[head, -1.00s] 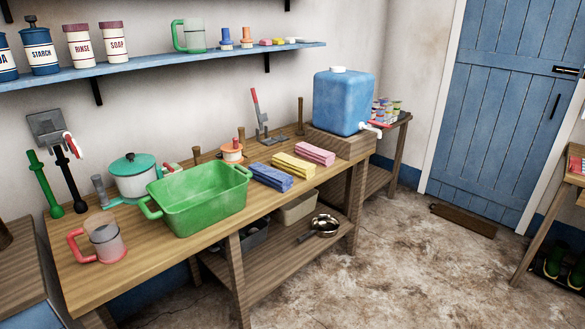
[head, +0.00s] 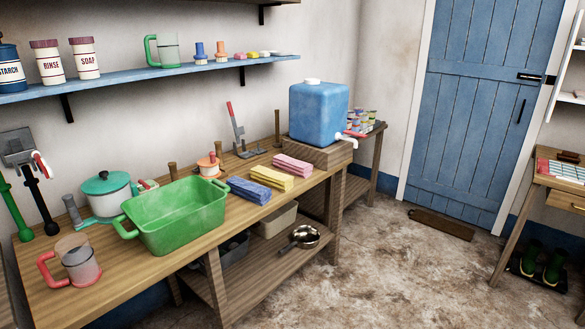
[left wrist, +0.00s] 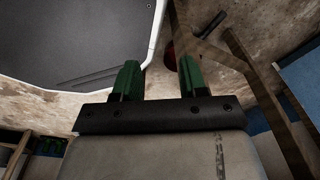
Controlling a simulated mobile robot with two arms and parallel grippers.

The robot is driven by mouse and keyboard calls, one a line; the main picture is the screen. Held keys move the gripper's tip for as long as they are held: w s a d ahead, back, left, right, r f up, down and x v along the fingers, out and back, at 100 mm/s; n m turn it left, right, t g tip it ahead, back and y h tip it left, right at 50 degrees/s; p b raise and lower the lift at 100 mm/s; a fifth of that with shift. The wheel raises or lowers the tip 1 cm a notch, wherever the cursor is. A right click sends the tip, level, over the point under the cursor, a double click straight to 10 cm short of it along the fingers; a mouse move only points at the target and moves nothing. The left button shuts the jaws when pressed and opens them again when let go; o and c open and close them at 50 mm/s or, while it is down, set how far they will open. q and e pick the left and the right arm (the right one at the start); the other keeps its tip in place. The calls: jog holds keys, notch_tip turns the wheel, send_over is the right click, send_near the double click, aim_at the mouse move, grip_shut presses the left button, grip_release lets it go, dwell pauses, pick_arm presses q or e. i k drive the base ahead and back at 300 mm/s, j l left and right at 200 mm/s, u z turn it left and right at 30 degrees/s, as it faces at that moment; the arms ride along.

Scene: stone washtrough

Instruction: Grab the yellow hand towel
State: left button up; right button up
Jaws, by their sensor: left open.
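The yellow hand towel (head: 272,178) lies folded on the wooden bench, between a folded blue towel (head: 249,190) on its left and a folded pink towel (head: 293,165) on its right. No gripper shows in the head view. In the left wrist view my left gripper (left wrist: 162,80) is open, with two green fingers apart and nothing between them. The yellow towel does not show in that view. My right gripper is in no view.
A green basin (head: 175,216) stands left of the towels on the bench (head: 110,279). A blue water container (head: 318,114) with a tap stands on a wooden block at the right end. A pink-handled mug (head: 78,259) stands near the front left. The floor (head: 370,270) before the bench is clear.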

aim_at(283, 182)
jog(key=k+l, duration=0.35)
jog(key=i+l+u, duration=0.1)
jog(key=l, duration=0.25)
jog(key=i+l+u, duration=0.1)
jog(key=i+l, duration=0.15)
jog(key=i+l+u, duration=0.1)
jog(key=l, duration=0.35)
jog(key=i+l+u, duration=0.1)
jog(key=i+l, duration=0.15)
jog(key=i+l+u, duration=0.15)
jog(key=l, duration=0.35)
jog(key=i+l+u, duration=0.1)
jog(key=l, duration=0.3)
jog(key=i+l+u, duration=0.1)
jog(key=l, duration=0.3)
